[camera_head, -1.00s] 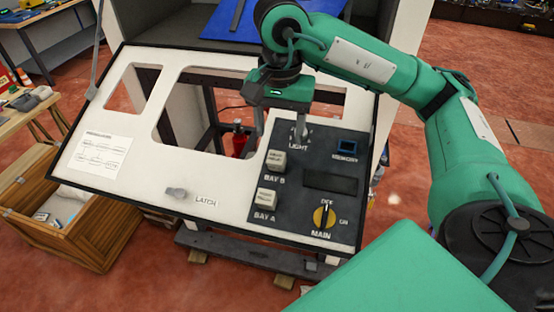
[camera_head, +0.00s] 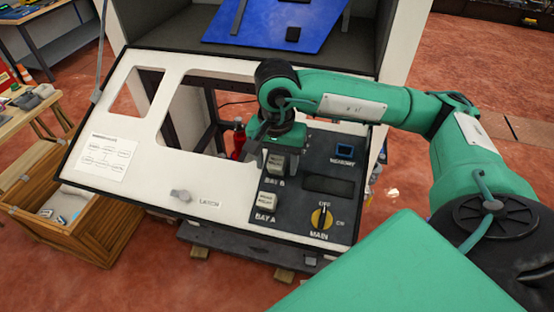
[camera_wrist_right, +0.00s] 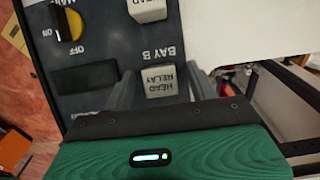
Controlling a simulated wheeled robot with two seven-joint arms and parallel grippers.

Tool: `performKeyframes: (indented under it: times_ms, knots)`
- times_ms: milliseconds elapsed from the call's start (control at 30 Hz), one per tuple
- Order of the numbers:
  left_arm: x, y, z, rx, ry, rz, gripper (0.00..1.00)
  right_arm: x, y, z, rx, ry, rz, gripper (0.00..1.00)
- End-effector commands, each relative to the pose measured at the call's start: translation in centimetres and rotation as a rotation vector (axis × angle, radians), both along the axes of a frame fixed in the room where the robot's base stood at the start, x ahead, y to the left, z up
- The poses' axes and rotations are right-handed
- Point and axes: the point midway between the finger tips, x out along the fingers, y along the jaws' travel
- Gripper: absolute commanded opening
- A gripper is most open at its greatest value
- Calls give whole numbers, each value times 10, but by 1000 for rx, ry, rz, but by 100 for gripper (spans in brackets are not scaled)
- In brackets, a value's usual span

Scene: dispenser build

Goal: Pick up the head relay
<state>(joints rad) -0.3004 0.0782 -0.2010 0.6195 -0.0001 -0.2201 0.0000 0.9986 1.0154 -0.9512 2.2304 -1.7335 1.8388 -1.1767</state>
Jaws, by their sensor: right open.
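The head relay (camera_wrist_right: 161,80) is a pale block with dark lettering, seated at BAY B on the dark control panel (camera_head: 334,213). In the head view it is mostly covered by my right gripper (camera_head: 278,160). My right gripper is open over the relay, one finger on each side of it. In the right wrist view gaps show between the fingers and the block. A similar pale block (camera_head: 267,202) sits at BAY A; in the right wrist view it is cut off by the top edge. My left gripper is out of view.
The white board (camera_head: 150,185) has cutouts and a latch knob (camera_head: 181,195). A red bottle (camera_head: 239,140) stands behind it. A wooden crate (camera_head: 85,235) is at left.

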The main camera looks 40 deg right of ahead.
Motion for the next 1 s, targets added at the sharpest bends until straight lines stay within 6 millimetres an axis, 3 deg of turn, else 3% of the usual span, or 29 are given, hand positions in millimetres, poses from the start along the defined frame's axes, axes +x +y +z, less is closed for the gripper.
performKeyframes:
  times_ms: [200, 400, 500, 767, 1000]
  knots:
    - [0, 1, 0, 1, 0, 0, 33, 0, 0, -1, 0, 0, 0, 58]
    - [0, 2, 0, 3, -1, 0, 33, 0, 0, -1, 0, 0, 0, 19]
    - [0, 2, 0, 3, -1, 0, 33, 0, 0, -1, 0, 0, 0, 5]
    - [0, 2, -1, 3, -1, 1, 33, 0, 0, 0, 1, -1, 0, 5]
    - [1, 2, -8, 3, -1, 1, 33, 1, 0, 16, 1, -4, -1, 5]
